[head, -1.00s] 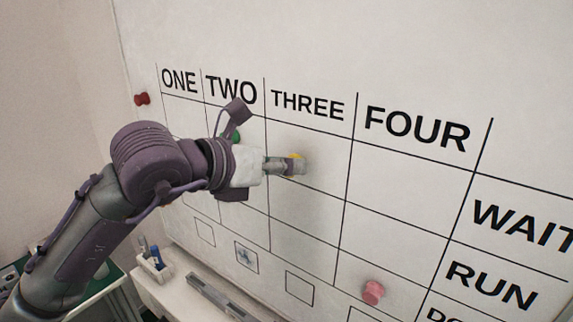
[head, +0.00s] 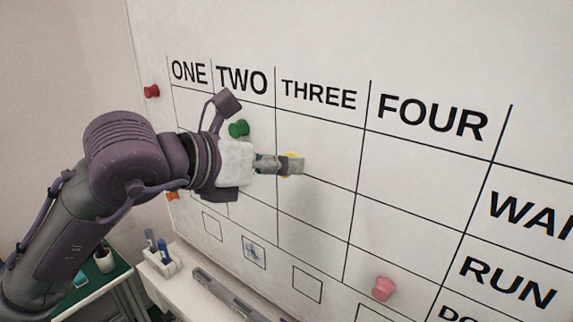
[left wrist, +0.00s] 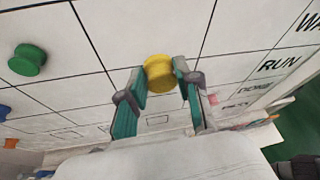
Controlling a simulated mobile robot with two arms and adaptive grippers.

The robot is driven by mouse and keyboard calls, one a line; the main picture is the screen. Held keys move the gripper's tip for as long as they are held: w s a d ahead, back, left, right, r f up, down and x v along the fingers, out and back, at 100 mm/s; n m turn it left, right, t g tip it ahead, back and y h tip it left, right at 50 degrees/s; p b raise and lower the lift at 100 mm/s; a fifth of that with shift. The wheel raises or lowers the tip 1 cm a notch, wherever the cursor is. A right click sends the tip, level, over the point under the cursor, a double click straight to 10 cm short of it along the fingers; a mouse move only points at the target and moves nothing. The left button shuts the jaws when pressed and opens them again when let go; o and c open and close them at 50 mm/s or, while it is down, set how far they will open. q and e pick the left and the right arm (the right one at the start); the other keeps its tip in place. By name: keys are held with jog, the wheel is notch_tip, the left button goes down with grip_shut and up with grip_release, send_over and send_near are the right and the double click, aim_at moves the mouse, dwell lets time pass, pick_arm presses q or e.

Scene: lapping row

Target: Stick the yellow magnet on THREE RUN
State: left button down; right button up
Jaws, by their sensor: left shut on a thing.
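The yellow magnet (head: 293,162) is at the tip of my left gripper (head: 290,165), in front of the THREE column (head: 318,95). In the left wrist view the yellow magnet (left wrist: 160,73) sits between both fingertips (left wrist: 160,78), and the gripper is shut on it. In the head view it overlaps the grid line between the WAIT row and the RUN row (head: 507,283), near the column's left side. The fingers partly hide it there. I cannot tell whether it touches the board. My right gripper is not in view.
A green magnet (head: 238,129) is in the TWO column. A red magnet (head: 152,91) is left of the grid, an orange one (head: 172,196) lower left. A pink magnet (head: 383,288) is in the FOUR column below the RUN row. A ledge (head: 185,290) runs under the board.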

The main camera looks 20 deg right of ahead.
pick_arm(q)
jog(key=s+a+b, duration=0.1)
jog(key=s+a, duration=0.1)
jog(key=shift+a, duration=0.3)
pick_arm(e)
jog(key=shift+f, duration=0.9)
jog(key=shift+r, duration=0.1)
